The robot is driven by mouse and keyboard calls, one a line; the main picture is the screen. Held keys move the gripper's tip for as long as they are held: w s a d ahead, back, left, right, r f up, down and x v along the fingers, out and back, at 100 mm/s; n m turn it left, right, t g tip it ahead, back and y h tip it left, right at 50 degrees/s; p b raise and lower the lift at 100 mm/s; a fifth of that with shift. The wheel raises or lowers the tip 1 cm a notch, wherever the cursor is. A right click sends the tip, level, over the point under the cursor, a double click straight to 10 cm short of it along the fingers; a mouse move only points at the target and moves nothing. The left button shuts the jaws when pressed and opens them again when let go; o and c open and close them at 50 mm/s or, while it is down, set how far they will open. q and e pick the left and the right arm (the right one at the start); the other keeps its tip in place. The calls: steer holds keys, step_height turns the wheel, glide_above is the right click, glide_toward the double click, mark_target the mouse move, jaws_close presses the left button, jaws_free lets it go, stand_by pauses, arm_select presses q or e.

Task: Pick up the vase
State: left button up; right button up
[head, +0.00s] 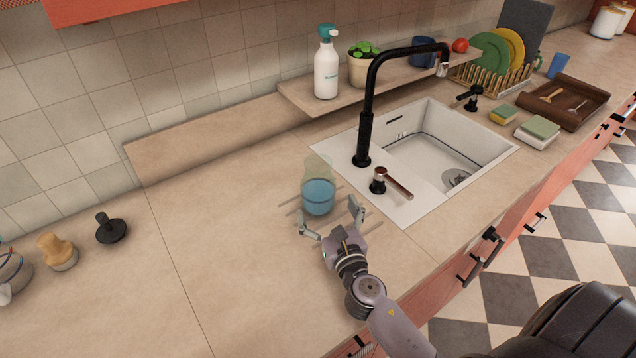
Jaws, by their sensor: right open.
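The vase (318,193) stands upright on the counter, left of the sink. Its lower part is blue and its upper part is pale, see-through green. My right gripper (329,220) is open, just on the near side of the vase. Its two fingers point toward the vase, one to the left and one to the right, and nothing is between them. I cannot tell whether a finger touches the vase. My left gripper does not show.
A white sink (420,205) with a black faucet (366,130) lies right of the vase. A low wooden shelf (400,82) behind holds a spray bottle (326,68) and a potted plant (362,68). A black stopper (110,230) stands at left. The counter between is clear.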

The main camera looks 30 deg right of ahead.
mark_target(323, 200)
steer(key=shift+w+d, duration=0.2)
steer(key=shift+w, duration=1.05)
steer(key=shift+w+d+r, duration=0.1)
steer(key=shift+w, duration=0.25)
steer(key=w, duration=0.1)
steer(key=w+d+p, duration=0.1)
steer(key=w, duration=0.1)
steer(key=shift+w, duration=0.75)
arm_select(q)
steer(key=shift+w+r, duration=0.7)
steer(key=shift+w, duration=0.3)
arm_select(e)
steer(key=shift+s, duration=0.1)
steer(key=shift+c, duration=0.8)
steer(key=c, duration=1.6)
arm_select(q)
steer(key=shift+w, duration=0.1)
arm_select(e)
steer(key=shift+r, duration=0.1)
steer(key=shift+c, duration=1.2)
